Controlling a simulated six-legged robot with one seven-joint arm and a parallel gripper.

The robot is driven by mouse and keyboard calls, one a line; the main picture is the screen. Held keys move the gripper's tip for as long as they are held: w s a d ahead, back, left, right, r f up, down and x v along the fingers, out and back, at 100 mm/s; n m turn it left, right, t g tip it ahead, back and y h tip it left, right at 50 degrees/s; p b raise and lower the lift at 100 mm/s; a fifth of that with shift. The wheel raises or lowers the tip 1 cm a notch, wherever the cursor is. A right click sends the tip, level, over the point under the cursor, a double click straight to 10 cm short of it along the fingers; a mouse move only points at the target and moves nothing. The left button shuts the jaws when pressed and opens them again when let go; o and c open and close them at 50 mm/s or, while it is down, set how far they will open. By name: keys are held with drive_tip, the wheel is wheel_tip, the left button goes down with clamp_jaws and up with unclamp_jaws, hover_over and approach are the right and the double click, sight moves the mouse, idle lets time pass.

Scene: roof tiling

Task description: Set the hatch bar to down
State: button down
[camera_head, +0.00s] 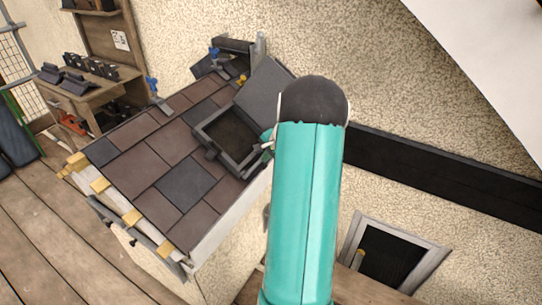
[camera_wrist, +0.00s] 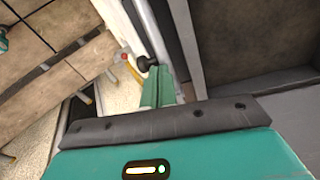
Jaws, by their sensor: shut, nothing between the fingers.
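The roof hatch is a dark square frame (camera_head: 207,143) on the tiled roof, with its grey lid (camera_head: 262,88) raised in the head view. My gripper (camera_wrist: 158,88) is teal and its fingers are shut and empty. In the wrist view they are beside a grey bar-like edge (camera_wrist: 151,30) of the hatch and close to a black round knob (camera_wrist: 147,63). I cannot tell whether they touch the knob. In the head view my gripper (camera_head: 264,148) is at the hatch's right side, mostly behind my arm. The hatch bar cannot be made out surely in either view.
Dark tiles (camera_head: 185,184) cover the roof around the hatch. A workbench (camera_head: 85,88) with dark pieces stands at the back left. Blue-handled tools (camera_head: 152,84) lie near the roof's upper edge. A wooden plank floor (camera_head: 50,225) is at the left; a rough wall is behind.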

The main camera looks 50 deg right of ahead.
drive_tip(key=shift+w+d+f, duration=0.4)
drive_tip(key=shift+w+f, duration=0.15)
drive_tip(key=shift+f, duration=0.25)
